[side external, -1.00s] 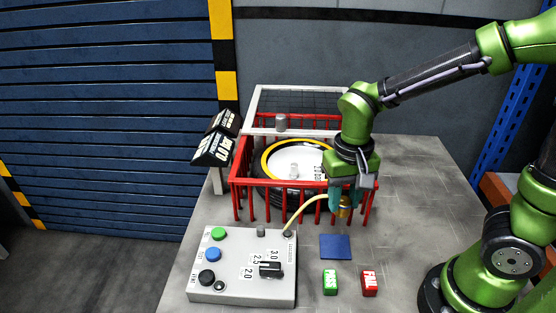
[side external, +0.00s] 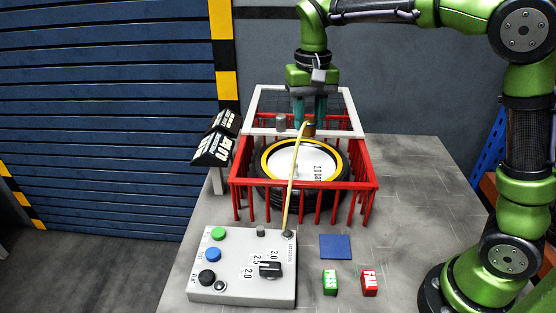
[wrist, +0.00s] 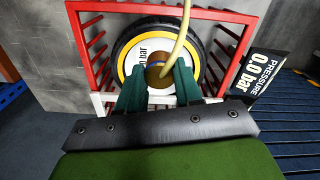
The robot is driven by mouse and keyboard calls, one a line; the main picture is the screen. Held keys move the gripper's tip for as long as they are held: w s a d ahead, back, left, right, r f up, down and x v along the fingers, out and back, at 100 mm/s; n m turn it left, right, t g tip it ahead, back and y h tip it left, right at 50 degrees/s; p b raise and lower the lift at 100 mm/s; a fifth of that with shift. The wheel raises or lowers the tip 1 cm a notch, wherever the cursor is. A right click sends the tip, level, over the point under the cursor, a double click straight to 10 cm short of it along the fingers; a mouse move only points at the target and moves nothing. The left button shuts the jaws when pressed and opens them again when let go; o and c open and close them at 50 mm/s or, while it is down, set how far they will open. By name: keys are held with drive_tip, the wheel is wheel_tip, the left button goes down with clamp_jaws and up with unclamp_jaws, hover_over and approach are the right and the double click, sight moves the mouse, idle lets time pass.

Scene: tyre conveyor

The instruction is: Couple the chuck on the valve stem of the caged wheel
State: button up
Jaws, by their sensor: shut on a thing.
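My gripper (side external: 309,126) is shut on the brass chuck (side external: 310,131), with a yellowish hose trailing from it. In the side view it hangs over the back of the red cage (side external: 372,172), in front of the white-framed mesh lid (side external: 352,108). The wheel (side external: 279,166), a black tyre with yellow ring and white disc, lies in the cage; its label reads 2.0 bar. The wrist view shows the chuck (wrist: 157,78) between the teal fingers, with the wheel (wrist: 124,48) beyond it. I cannot make out the valve stem; the hose crosses the wheel. No coupling is visible.
The hose (side external: 292,190) runs to the control box (side external: 240,285) with coloured buttons and a dial. A pressure display (side external: 212,150) stands left of the cage; it reads 0.0 bar in the wrist view. A blue pad (side external: 335,246), PASS block (side external: 330,283) and FAIL block (side external: 370,283) lie in front.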

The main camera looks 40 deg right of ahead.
drive_tip(key=w+d+f, duration=0.1)
drive_tip(key=w+d, duration=0.2)
drive_tip(key=w, duration=0.4)
hover_over(294, 164)
wheel_tip(294, 164, down, 5)
drive_tip(key=shift+f, duration=0.2)
drive_tip(key=shift+f, duration=2.9)
drive_tip(key=shift+f, duration=1.85)
drive_tip(key=o, duration=1.2)
